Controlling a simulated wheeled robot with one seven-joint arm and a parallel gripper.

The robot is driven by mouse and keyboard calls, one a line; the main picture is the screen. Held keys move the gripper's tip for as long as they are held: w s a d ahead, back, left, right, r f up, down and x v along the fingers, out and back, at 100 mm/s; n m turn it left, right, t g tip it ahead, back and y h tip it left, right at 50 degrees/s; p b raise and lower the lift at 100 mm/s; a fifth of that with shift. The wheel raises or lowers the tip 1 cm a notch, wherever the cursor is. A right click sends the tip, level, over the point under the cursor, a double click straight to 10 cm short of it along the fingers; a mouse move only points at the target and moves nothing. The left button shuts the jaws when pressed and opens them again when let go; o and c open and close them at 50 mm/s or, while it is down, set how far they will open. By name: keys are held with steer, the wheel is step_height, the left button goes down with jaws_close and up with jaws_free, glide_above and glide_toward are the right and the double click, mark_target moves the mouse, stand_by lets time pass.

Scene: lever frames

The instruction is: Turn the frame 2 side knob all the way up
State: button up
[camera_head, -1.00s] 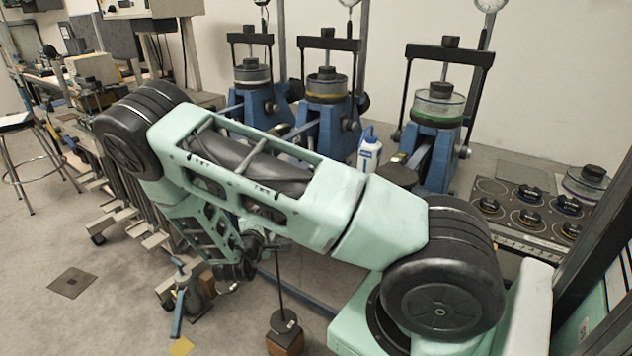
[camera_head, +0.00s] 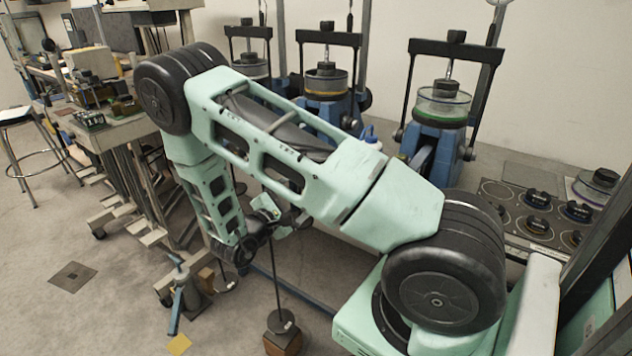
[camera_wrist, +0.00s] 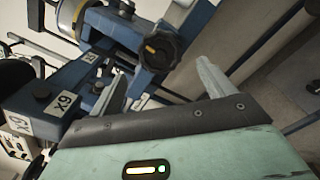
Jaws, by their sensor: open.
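Three blue lever frames stand in a row in the head view: left (camera_head: 247,66), middle (camera_head: 324,80) and right (camera_head: 440,105). No frame number is readable there. In the wrist view, a black side knob (camera_wrist: 161,48) with an orange-yellow mark sits on a blue frame body (camera_wrist: 112,28). A yellow-banded cell (camera_wrist: 68,16) shows at its upper left, like the middle frame's. My gripper (camera_wrist: 160,86) is open, its two fingers spread below the knob, with nothing between them. The knob looks beyond the fingertips; the exact gap is unclear. My arm hides the middle frame's lower part in the head view.
A blue-and-white bottle (camera_head: 371,138) is partly behind my arm. A weight hanger (camera_head: 281,320) stands below my arm.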

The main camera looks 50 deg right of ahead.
steer(key=d+b, duration=0.1)
steer(key=d, duration=0.1)
steer(key=d+b, duration=0.1)
steer(key=d, duration=0.2)
steer(key=d+b, duration=0.1)
steer(key=d, duration=0.2)
steer(key=shift+w+d+f, duration=0.15)
steer(key=shift+w+d, duration=0.1)
steer(key=shift+w, duration=0.05)
steer(key=c, duration=0.9)
steer(key=shift+c, duration=1.1)
steer(key=shift+f, duration=0.1)
